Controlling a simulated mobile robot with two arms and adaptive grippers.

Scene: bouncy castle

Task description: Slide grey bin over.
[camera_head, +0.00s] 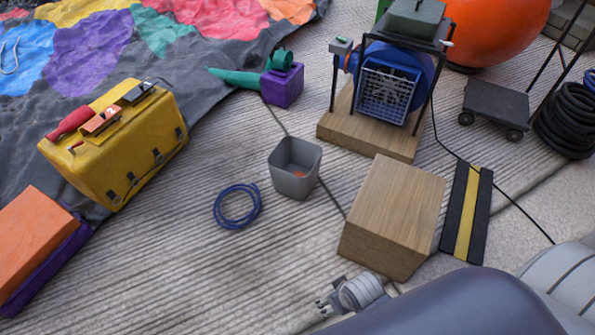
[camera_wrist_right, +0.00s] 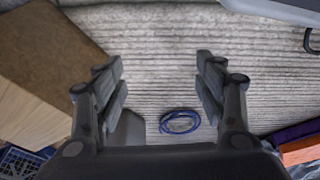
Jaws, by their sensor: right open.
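The grey bin (camera_head: 294,168) stands upright on the ribbed concrete floor near the middle of the head view, with a small orange bit inside. In the right wrist view the bin (camera_wrist_right: 128,131) shows partly, behind the left finger and the gripper body. My right gripper (camera_head: 327,303) is at the bottom of the head view, on the near side of the bin and well apart from it. In the right wrist view the gripper (camera_wrist_right: 155,75) has its fingers spread with only floor between them. My left gripper is not in view.
A wooden block (camera_head: 393,215) stands right of the bin, close to my right gripper. A blue coil (camera_head: 237,205) lies left of the bin. A blower (camera_head: 389,80) on a wooden base is behind. A yellow toolbox (camera_head: 115,145) stands left. Floor in front of the bin is clear.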

